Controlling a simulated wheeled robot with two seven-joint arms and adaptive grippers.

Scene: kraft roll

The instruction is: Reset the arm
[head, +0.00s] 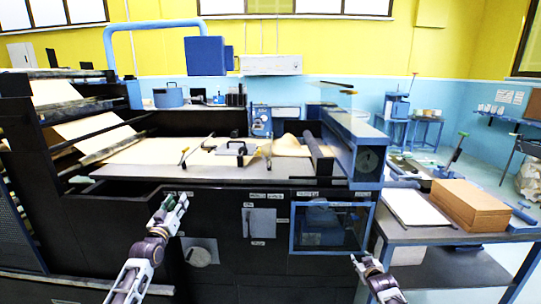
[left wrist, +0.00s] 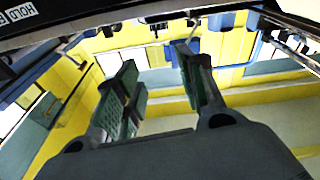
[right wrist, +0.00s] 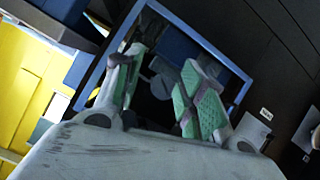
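My left gripper (head: 178,200) is in front of the black machine front, just below the edge of the machine's work surface. In the left wrist view its green-padded fingers (left wrist: 158,85) stand apart with nothing between them. My right gripper (head: 361,259) is lower, in front of the blue-framed window (head: 330,227) in the machine front. In the right wrist view its fingers (right wrist: 160,85) are spread and empty, with the blue frame (right wrist: 207,38) behind them. Neither gripper visibly touches anything.
The black machine (head: 110,225) fills the space ahead. Its top holds a brown paper sheet (head: 160,153), a clamp-like tool (head: 235,149) and a roller (head: 318,155). A side table (head: 440,235) at right carries a brown stack (head: 468,205) and a white sheet (head: 409,206).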

